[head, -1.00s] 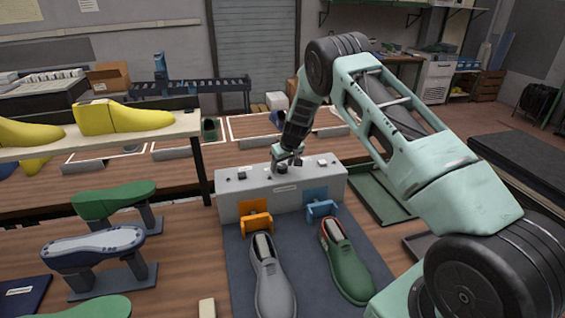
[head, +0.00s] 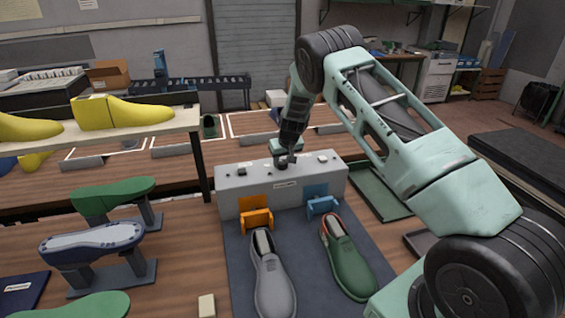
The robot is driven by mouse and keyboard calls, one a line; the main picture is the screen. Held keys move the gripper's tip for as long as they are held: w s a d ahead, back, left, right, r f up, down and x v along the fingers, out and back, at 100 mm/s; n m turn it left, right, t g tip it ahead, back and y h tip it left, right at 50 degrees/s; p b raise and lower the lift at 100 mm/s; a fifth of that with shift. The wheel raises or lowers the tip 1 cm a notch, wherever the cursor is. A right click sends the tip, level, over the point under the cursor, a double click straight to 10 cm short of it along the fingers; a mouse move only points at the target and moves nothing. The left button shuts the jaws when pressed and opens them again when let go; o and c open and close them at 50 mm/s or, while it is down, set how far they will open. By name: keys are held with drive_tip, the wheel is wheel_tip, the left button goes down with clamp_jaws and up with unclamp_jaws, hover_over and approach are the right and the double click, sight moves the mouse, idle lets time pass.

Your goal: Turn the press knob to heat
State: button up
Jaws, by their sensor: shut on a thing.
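The press (head: 228,188) is a grey box in the middle of the workbench, with a small label on its front. The dark press knob (head: 282,163) is on its top face, near the middle. My gripper (head: 284,156) points down from above and is shut on the knob. The fingers partly hide the knob, and I cannot read which setting it points to.
An orange clamp (head: 256,219) and a blue clamp (head: 322,206) are at the press front. A grey shoe (head: 270,280) and a green shoe (head: 346,258) lie on the dark mat (head: 240,262). A shelf with yellow lasts (head: 110,112) stands left. A green tray (head: 378,192) lies right.

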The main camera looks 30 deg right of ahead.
drive_tip(key=m+h+b, duration=0.1)
drive_tip(key=m+b, duration=0.1)
drive_tip(key=m, duration=0.2)
drive_tip(key=shift+f+h, duration=0.15)
drive_tip(key=shift+h, duration=0.25)
drive_tip(key=m+g+h+b, duration=0.1)
drive_tip(key=m+b, duration=0.1)
drive_tip(key=m, duration=0.2)
drive_tip(key=m+g+h+b, duration=0.1)
drive_tip(key=m+g+b, duration=0.1)
drive_tip(key=m+b, duration=0.1)
drive_tip(key=shift+m, duration=0.7)
drive_tip(key=shift+m+g+b, duration=0.6)
drive_tip(key=shift+m+b, duration=0.4)
drive_tip(key=shift+m, duration=0.7)
drive_tip(key=shift+r, duration=0.2)
drive_tip(key=o, duration=1)
